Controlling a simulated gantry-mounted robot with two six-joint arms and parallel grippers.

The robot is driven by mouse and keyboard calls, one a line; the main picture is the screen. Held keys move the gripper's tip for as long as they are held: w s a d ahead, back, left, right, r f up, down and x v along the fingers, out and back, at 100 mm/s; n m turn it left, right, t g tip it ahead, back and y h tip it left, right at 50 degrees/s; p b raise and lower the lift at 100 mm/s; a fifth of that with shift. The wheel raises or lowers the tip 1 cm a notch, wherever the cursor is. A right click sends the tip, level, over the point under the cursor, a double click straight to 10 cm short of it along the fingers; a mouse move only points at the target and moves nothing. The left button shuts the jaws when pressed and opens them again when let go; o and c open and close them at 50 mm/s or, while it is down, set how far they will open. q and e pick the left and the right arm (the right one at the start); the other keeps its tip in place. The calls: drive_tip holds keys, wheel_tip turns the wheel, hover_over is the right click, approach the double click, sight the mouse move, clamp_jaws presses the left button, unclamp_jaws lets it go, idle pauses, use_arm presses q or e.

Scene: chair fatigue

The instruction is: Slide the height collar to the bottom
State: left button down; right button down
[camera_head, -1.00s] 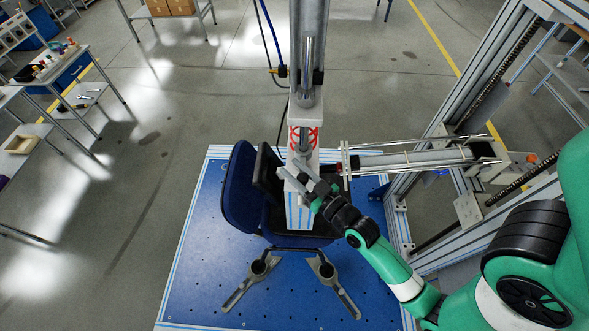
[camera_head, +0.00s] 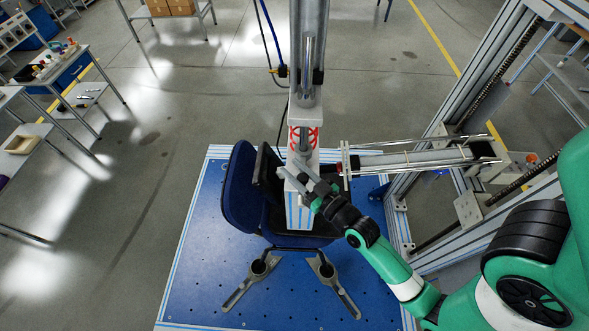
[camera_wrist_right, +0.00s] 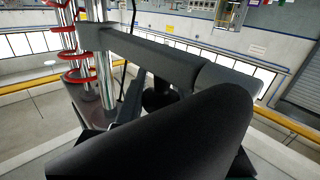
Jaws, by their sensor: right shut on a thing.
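My right gripper (camera_head: 304,180) is at the front of the upright test column (camera_head: 309,45), above the chair seat. Its two grey fingers lie close to the column's lower front. It is shut on a part there, which I take to be the height collar; the collar itself is mostly hidden by the fingers. In the right wrist view a dark grey finger (camera_wrist_right: 150,58) reaches to a bright chrome rod (camera_wrist_right: 104,75), and the black gripper body fills the foreground. My left gripper is in neither view.
A dark blue chair (camera_head: 240,188) stands on the blue perforated base plate (camera_head: 205,285). Two grey clamps (camera_head: 247,280) lie in front of it. A horizontal actuator with rods (camera_head: 410,157) comes in from the right. Red coils (camera_wrist_right: 72,52) ring rods in the wrist view.

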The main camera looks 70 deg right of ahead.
drive_tip(key=shift+r, duration=0.1)
idle(0.3)
wheel_tip(320, 180, down, 6)
drive_tip(key=b, duration=0.5)
drive_tip(key=shift+r, duration=0.2)
drive_tip(key=c, duration=0.5)
unclamp_jaws()
